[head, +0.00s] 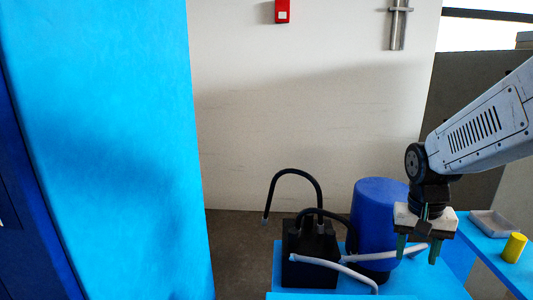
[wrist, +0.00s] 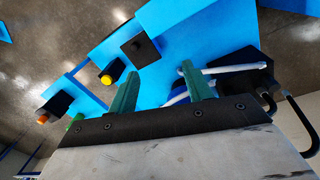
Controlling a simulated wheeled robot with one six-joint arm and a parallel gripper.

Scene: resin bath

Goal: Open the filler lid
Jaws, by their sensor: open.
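I cannot make out a filler lid for certain in either view. A black box (head: 309,245) with curved black hoses stands on a light blue bench, beside a dark blue drum (head: 378,215). Two white bars or tubes, one (head: 335,269) in front of the box, lie near it; they also show in the wrist view (wrist: 235,69). My gripper (head: 418,252) points down at the right of the drum, partly in front of it. Its green fingers are apart with nothing between them, also in the wrist view (wrist: 160,70). A black square block (wrist: 140,48) lies beyond the fingertips.
A yellow cylinder (head: 514,247) and a grey tray (head: 494,223) are on the blue shelf at right. A black block with an orange knob (wrist: 42,119) shows in the wrist view. A tall blue panel (head: 110,150) fills the left.

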